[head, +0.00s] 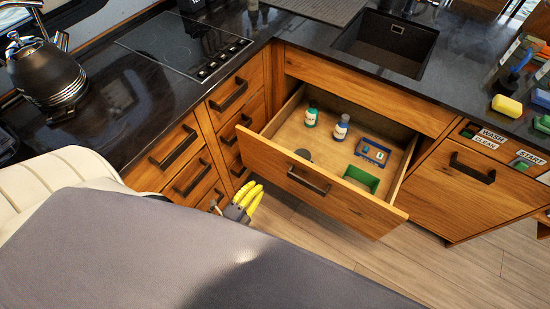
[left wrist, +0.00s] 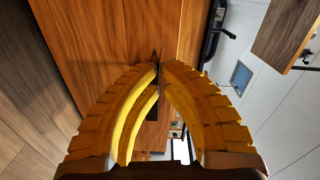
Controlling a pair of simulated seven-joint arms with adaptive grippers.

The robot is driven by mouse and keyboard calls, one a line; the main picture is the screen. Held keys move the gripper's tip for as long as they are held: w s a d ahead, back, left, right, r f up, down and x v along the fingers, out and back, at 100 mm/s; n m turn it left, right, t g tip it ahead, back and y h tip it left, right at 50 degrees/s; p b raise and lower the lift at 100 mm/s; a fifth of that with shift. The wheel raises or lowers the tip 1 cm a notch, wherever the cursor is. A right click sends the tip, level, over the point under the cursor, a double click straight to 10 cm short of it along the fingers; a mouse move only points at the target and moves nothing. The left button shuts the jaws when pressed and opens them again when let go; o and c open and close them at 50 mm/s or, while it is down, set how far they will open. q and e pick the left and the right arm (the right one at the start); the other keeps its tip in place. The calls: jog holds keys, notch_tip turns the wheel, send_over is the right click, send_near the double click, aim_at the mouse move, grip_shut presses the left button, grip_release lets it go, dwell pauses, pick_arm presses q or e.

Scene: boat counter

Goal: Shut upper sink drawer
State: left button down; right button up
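The upper sink drawer (head: 300,177) stands pulled out below the sink, with its wooden front and dark bar handle (head: 308,181) facing the room. My left gripper (head: 255,195), with yellow fingers, is low to the left of the drawer front, apart from the handle. In the left wrist view its fingers (left wrist: 160,65) curve together and their tips meet, with nothing seen between them. A wooden front (left wrist: 125,40) fills much of that view, and a dark handle (left wrist: 213,35) shows to the right of the fingers. My right gripper is not in view.
The drawer holds two bottles (head: 340,127), a blue tray (head: 373,152) and a green box (head: 361,178). The sink (head: 385,42) is above it. Closed drawers (head: 180,150) stand to the left. A tilted wooden front (head: 465,185) is at the right. Floor (head: 330,236) is clear in front.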

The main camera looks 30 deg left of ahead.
pick_arm(q)
jog(key=r+m, duration=0.1)
jog(key=m, duration=0.1)
send_near(282, 156)
jog(key=shift+h, duration=0.3)
jog(key=w, duration=0.8)
jog(key=shift+w+d+f, duration=0.1)
jog(key=shift+d+f, duration=0.1)
jog(key=shift+d, duration=0.1)
jog(key=shift+w, duration=0.15)
